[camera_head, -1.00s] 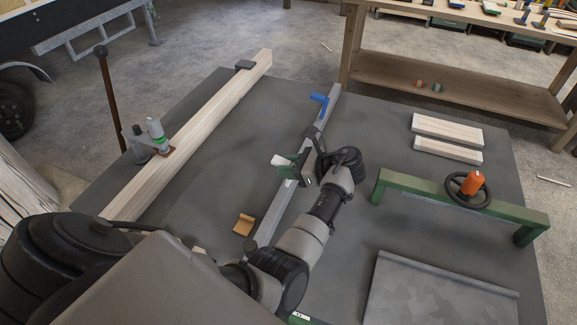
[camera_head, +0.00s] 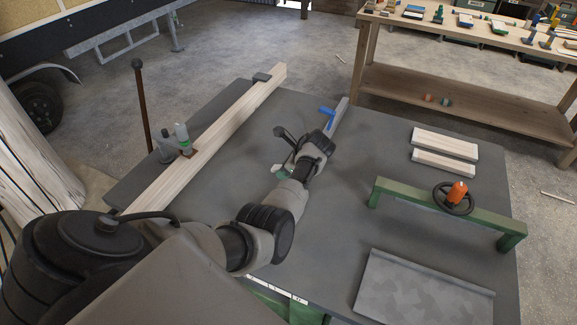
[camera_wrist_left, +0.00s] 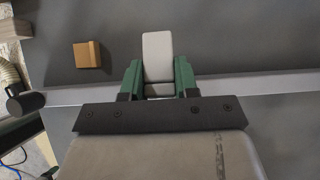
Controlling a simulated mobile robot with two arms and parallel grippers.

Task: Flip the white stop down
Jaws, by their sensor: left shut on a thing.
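The white stop (camera_wrist_left: 157,55) is a small pale, rounded block at the grey rail (camera_wrist_left: 260,86). In the left wrist view it sits between the two green fingers of my left gripper (camera_wrist_left: 158,78), which is shut on it. The stop points away from my wrist, beyond the rail's far edge. I cannot tell how far it is tilted. In the head view my left gripper (camera_head: 284,167) is at the rail's near side, and my arm hides most of the rail and the stop. My right gripper is not in view.
A blue stop (camera_head: 327,112) is farther along the rail. A long timber beam (camera_head: 225,126) lies left on the grey table. A green frame with a black handwheel (camera_head: 455,205) stands right. A tan block (camera_wrist_left: 87,54) lies beside the rail.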

